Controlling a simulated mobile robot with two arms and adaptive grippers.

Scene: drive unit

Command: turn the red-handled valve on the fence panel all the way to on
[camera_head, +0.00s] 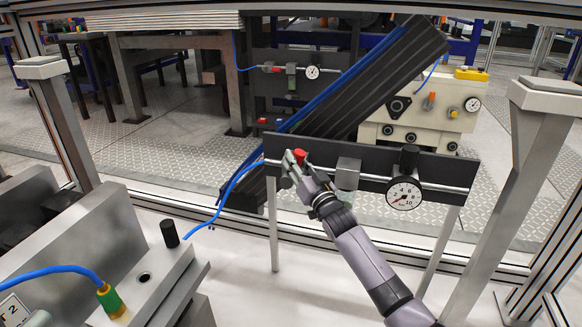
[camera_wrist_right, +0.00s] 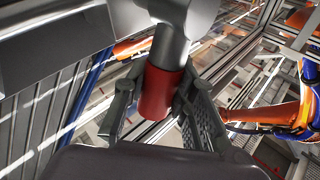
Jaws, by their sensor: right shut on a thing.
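The red valve handle (camera_head: 300,156) sits at the left part of the dark fence panel (camera_head: 375,168), near where the blue hose meets the pipe. My right gripper (camera_head: 295,160) is at the handle with its fingers around it. In the right wrist view the red handle (camera_wrist_right: 158,92) stands between the two fingers of my right gripper (camera_wrist_right: 160,115), below a grey metal valve body (camera_wrist_right: 180,25). The fingers partly hide the handle in the head view. My left gripper is in neither view.
A pressure gauge (camera_head: 404,194) and a grey block (camera_head: 348,172) sit on the panel to the right of the valve. A blue hose (camera_head: 225,190) runs left from it. A metal block with a black knob (camera_head: 170,234) stands at front left. Fence posts flank the panel.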

